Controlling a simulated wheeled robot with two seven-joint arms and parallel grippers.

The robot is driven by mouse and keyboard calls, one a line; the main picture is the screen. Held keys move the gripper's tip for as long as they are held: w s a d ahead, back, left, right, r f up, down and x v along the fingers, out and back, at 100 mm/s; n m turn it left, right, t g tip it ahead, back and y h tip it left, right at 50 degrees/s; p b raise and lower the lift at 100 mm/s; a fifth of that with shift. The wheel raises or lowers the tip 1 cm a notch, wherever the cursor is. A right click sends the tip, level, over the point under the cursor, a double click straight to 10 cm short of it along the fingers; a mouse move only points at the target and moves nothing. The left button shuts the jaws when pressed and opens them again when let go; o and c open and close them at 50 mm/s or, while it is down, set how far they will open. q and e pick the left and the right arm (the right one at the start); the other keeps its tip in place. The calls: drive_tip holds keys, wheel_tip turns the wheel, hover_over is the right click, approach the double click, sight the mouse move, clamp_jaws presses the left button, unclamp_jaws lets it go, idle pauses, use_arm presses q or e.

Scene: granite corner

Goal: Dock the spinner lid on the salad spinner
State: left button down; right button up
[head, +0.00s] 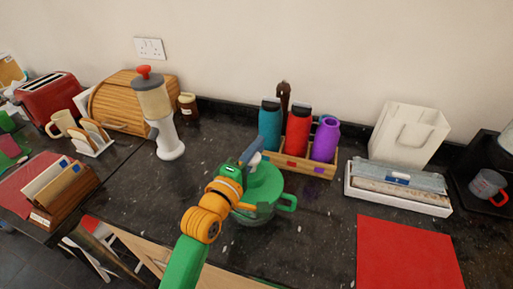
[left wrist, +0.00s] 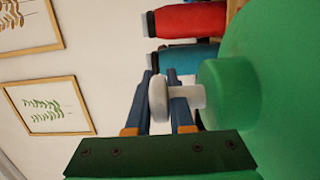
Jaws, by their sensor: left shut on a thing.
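The green spinner lid (head: 266,178) is over the green salad spinner (head: 262,216), whose side handle sticks out to the right. I cannot tell whether the lid touches the spinner's rim or sits just above it. My left gripper (head: 253,152) is shut on the lid's pale knob. In the left wrist view the blue fingers (left wrist: 165,95) close around the white knob (left wrist: 190,97), which joins a green hub (left wrist: 230,92) on the lid. My arm hides the left part of the spinner. My right gripper is in neither view.
Behind the spinner, a wooden crate (head: 318,169) holds teal, red and purple bottles. A white blender-like dispenser (head: 168,138) stands left, near a wooden bread box (head: 108,118). At the right are a white tray (head: 398,198) and a red mat (head: 405,255). Bare counter lies left of the spinner.

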use_arm(q)
drive_tip(key=shift+f, duration=0.25)
drive_tip(key=c, duration=1.1)
unclamp_jaws()
drive_tip(key=shift+s+a, duration=0.1)
drive_tip(key=shift+s, duration=0.05)
drive_tip(key=p+v, duration=0.4)
drive_tip(key=v, duration=0.5)
drive_tip(key=shift+s+a, duration=0.1)
drive_tip(key=shift+s, duration=0.15)
drive_tip(key=shift+s+a, duration=0.25)
drive_tip(key=shift+s, duration=0.3)
